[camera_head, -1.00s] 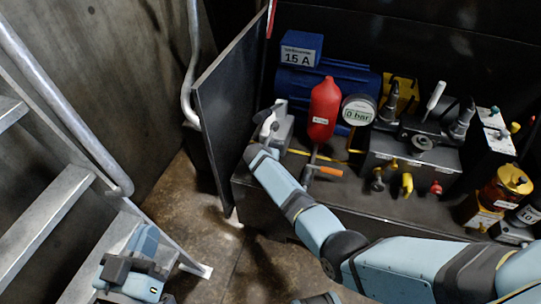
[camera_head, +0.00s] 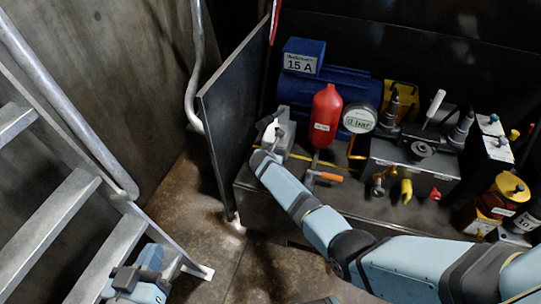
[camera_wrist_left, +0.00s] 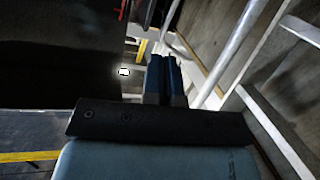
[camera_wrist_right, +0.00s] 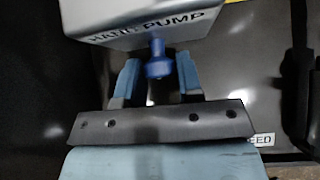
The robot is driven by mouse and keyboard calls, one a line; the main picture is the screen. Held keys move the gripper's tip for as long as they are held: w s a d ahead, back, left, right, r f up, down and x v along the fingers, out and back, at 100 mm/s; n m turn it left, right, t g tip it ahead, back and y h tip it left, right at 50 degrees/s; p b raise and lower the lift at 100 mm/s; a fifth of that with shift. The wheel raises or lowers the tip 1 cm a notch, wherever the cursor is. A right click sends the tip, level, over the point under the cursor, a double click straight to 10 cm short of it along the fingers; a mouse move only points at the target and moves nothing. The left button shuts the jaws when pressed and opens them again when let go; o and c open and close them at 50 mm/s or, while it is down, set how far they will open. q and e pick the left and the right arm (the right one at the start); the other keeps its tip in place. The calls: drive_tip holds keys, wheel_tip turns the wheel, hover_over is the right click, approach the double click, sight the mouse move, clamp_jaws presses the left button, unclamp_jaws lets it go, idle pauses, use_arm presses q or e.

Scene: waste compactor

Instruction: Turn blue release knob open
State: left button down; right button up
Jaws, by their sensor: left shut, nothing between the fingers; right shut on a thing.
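The blue release knob (camera_wrist_right: 158,64) sticks out under a grey block marked "HAND PUMP" (camera_wrist_right: 150,22) in the right wrist view. My right gripper (camera_wrist_right: 157,78) is shut on the knob, one finger on each side. In the head view my right arm reaches to the grey hand pump (camera_head: 285,122) from the front; the knob is hidden there. My left gripper (camera_head: 124,278) is low at the left, near the stairs, and away from the pump. The left wrist view shows its fingers (camera_wrist_left: 165,72) closed together and empty.
A red accumulator (camera_head: 325,115) and a round gauge (camera_head: 359,118) stand right of the pump, with an orange-handled lever (camera_head: 326,176) in front. A dark upright panel (camera_head: 234,115) stands left of the pump. Metal stairs (camera_head: 60,225) fill the left.

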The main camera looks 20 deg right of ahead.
drive_tip(key=shift+s+d+r+m+t+y+p, duration=0.15)
drive_tip(key=shift+m+t+y+p, duration=0.45)
drive_tip(key=shift+p, duration=0.5)
drive_tip(key=shift+y, duration=0.3)
use_arm(q)
wheel_tip(320, 180, down, 5)
drive_tip(key=s+a+g+y, duration=0.2)
drive_tip(key=g, duration=0.1)
drive_tip(key=shift+a, duration=0.35)
use_arm(e)
drive_tip(key=shift+d+f+m+t+y, duration=0.1)
drive_tip(key=shift+f+m+t+y, duration=0.2)
drive_tip(key=shift+m+t+y, duration=0.55)
use_arm(q)
drive_tip(key=shift+f, duration=0.1)
use_arm(e)
drive_tip(key=o, duration=0.9)
use_arm(q)
drive_tip(key=shift+a, duration=0.1)
drive_tip(key=shift+s, duration=0.1)
use_arm(e)
drive_tip(key=shift+s, duration=0.1)
